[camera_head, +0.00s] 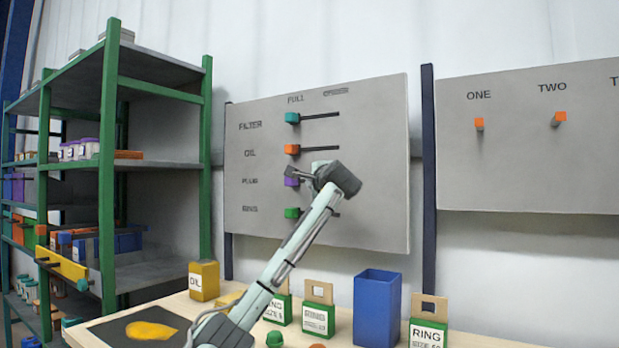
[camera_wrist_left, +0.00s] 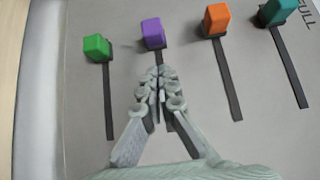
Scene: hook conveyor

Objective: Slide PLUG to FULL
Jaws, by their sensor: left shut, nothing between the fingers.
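The grey slider board (camera_head: 375,110) has rows marked FILTER, OIL, PLUG and RING. The purple PLUG knob (camera_head: 291,181) sits at the left end of its row, under the FULL column, partly hidden by my gripper. My left gripper (camera_head: 292,173) is shut and empty in front of the PLUG row. In the left wrist view, the purple knob (camera_wrist_left: 153,33) is at the end of its dark slot. The closed fingertips (camera_wrist_left: 158,76) point at that slot just below the knob, with an apparent small gap. My right gripper is not in view.
The teal knob (camera_head: 292,118), orange knob (camera_head: 292,149) and green knob (camera_head: 292,213) are also at the left ends of their rows. Below stand a blue bin (camera_head: 377,308) and a yellow OIL box (camera_head: 204,281). A green-framed shelf (camera_head: 108,170) is at left.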

